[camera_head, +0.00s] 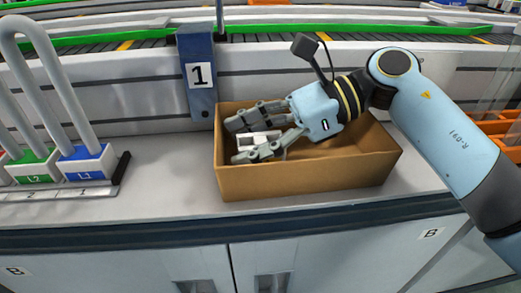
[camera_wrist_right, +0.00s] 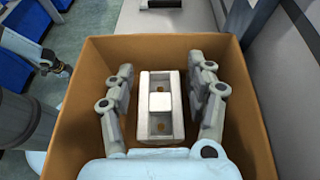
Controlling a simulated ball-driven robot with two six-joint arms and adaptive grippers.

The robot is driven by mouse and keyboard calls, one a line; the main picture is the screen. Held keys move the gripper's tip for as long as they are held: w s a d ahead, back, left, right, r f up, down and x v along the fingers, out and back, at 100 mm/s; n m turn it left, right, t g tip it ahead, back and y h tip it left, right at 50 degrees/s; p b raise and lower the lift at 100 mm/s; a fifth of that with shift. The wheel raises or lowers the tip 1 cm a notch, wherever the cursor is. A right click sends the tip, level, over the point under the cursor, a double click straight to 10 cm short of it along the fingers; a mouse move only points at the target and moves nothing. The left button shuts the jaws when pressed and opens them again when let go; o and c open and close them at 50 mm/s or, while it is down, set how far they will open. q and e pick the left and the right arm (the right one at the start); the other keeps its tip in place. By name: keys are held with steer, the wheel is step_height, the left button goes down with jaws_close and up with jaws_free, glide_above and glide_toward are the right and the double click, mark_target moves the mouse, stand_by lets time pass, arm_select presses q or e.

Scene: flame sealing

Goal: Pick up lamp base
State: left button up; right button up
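A white rectangular piece with a raised square centre and two recessed ends, apparently the lamp base (camera_head: 253,141), lies inside an open brown box (camera_head: 300,182). It shows in full in the right wrist view (camera_wrist_right: 160,101). My right gripper (camera_head: 238,141) reaches into the box from the right. Its two grey fingers stand apart on either side of the white piece. In the right wrist view my right gripper (camera_wrist_right: 160,72) shows a gap between each finger and the piece, so it is open and holds nothing. My left gripper does not show in the head view.
The box walls stand close around my right gripper. To its left are blue L1 (camera_head: 85,162) and green L2 (camera_head: 33,168) blocks with tall curved tubes. A blue post marked 1 (camera_head: 197,73) stands behind. The counter between blocks and box is clear.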

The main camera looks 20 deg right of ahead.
steer(key=c, duration=0.9)
steer(key=shift+c, duration=0.2)
